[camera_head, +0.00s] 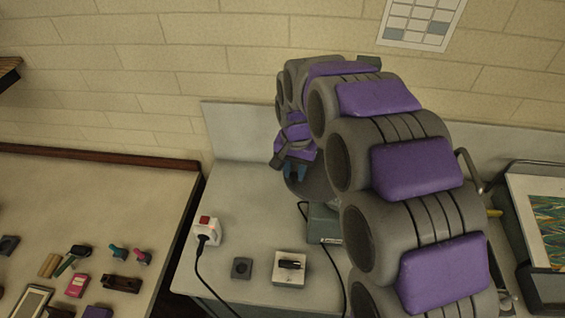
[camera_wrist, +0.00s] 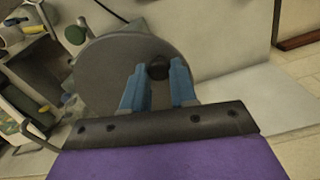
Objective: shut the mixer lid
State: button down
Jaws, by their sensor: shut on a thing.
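The mixer's round grey lid (camera_wrist: 105,70) fills the middle of the wrist view, with a dark knob (camera_wrist: 158,70) near its edge. My gripper (camera_wrist: 158,75) has its two blue fingers on either side of this knob, shut on it. In the head view my gripper (camera_head: 295,172) is at the grey lid (camera_head: 312,186), above the mixer's grey base (camera_head: 323,224). My arm hides much of the mixer there. I cannot tell the lid's exact angle to the bowl.
A white socket box with a red switch (camera_head: 206,232), a dark block (camera_head: 241,267) and a white switch box (camera_head: 290,268) sit left of the mixer. A marbling tray (camera_head: 523,222) stands at the right. A left table (camera_head: 90,195) holds several small items.

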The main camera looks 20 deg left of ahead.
aim_at(325, 187)
jog(key=d+n, duration=0.3)
jog(key=d, duration=0.2)
jog(key=w+d+n, duration=0.1)
jog(key=d+n, duration=0.1)
jog(key=d, duration=0.1)
jog(key=shift+d+f+n, duration=0.1)
jog(key=shift+f+n, duration=0.15)
jog(key=shift+n, duration=0.05)
jog(key=w+d+n+p, duration=0.1)
jog(key=w+d+n, duration=0.5)
jog(key=d, duration=0.1)
jog(key=shift+r, duration=0.15)
jog(key=shift+w, duration=0.1)
jog(key=c, duration=1.3)
grip_release()
jog(key=o, duration=0.4)
jog(key=shift+w+d, duration=0.1)
jog(key=shift+w, duration=0.05)
jog(key=shift+c, duration=0.2)
jog(key=shift+o, duration=0.2)
jog(key=shift+r, duration=0.1)
